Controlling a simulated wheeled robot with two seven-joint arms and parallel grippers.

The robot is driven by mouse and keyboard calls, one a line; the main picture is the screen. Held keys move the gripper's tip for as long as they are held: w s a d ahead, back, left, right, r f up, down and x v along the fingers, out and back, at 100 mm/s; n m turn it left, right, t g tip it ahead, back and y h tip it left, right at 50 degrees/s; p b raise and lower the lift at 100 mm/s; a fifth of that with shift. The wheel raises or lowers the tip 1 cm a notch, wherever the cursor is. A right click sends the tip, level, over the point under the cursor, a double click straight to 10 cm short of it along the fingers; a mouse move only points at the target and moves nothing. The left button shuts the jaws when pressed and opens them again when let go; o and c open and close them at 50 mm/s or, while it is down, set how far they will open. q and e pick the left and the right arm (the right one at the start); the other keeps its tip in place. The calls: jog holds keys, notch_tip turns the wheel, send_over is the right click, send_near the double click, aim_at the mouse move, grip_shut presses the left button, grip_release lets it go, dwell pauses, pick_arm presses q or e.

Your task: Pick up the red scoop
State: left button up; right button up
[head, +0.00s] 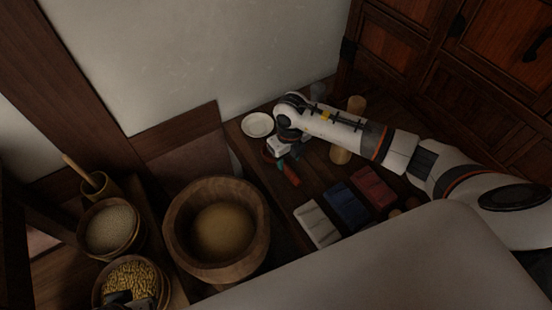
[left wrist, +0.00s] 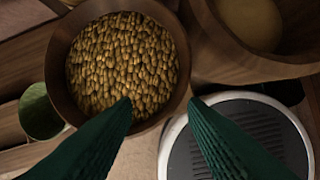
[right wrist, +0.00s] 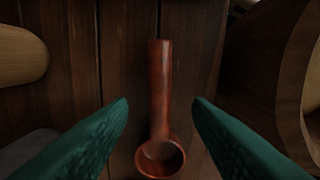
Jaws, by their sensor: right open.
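The red scoop (right wrist: 159,95) lies on the dark plank table, its handle pointing up in the right wrist view and its round bowl at the bottom. My right gripper (right wrist: 161,102) is open, with one green finger on each side of the scoop and a gap to both. In the head view the scoop's handle (head: 292,177) shows beside my right gripper (head: 281,162), which partly hides the rest. My left gripper (left wrist: 162,103) is open and empty at the near rim of a bowl of golden grain (left wrist: 125,60).
A large wooden bowl (head: 183,225) stands left of the scoop. A white plate (head: 257,125) lies behind it. White, blue (head: 346,206) and red folded cloths lie to the right. A pale wooden cylinder (head: 340,156) stands beyond my right gripper. A pale-grain tub (head: 110,228) is at left.

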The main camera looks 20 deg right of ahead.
aim_at(286, 167)
pick_arm(q)
jog(key=shift+w+f, duration=0.1)
jog(key=shift+f, duration=0.05)
pick_arm(e)
jog(key=shift+f, duration=0.55)
jog(key=f, duration=0.1)
jog(key=f+b, duration=0.1)
jog(key=f, duration=0.2)
jog(key=shift+w+f+b, duration=0.35)
jog(key=shift+b, duration=0.05)
jog(key=shift+f, duration=0.1)
pick_arm(q)
jog(key=w+d+r+t+h, duration=0.1)
jog(key=w+d+r+t, duration=0.1)
jog(key=w+t, duration=0.3)
jog(key=w, duration=0.3)
jog(key=shift+d+r, duration=0.25)
jog(key=shift+r, duration=0.1)
pick_arm(e)
jog(key=shift+c, duration=0.2)
jog(key=c, duration=0.9)
grip_shut()
pick_arm(q)
jog(key=shift+s, duration=0.1)
